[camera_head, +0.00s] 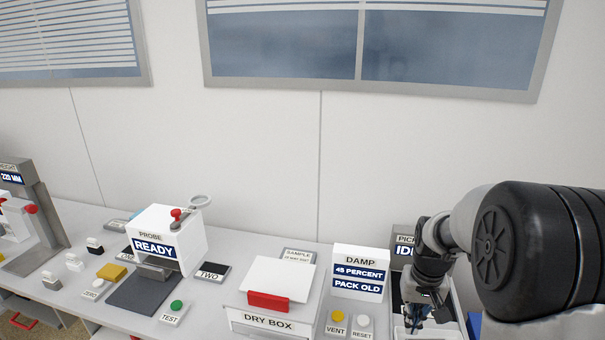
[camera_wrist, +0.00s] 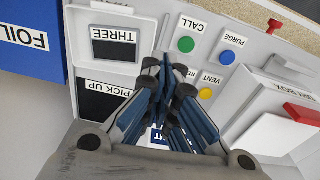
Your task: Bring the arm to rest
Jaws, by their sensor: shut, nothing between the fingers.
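My gripper (camera_head: 414,322) is at the right side of the bench in the head view, low in front of the pick-up display (camera_head: 403,240). My own arm covers much of that corner. In the wrist view my gripper (camera_wrist: 172,68) points at the bench, its blue-sided fingers together with nothing between them. Below it lie the panel marked PICK UP (camera_wrist: 103,103) and the panel marked THREE (camera_wrist: 114,50). The fingers hide part of the bench between these and the vent button.
The damp display (camera_head: 358,272) reads 45 percent, pack old. The dry box (camera_head: 268,318) has a red handle. The probe box (camera_head: 166,238) reads READY. In the wrist view a blue foil box (camera_wrist: 30,40) stands at left, and call (camera_wrist: 186,44) and purge (camera_wrist: 228,57) buttons sit at right.

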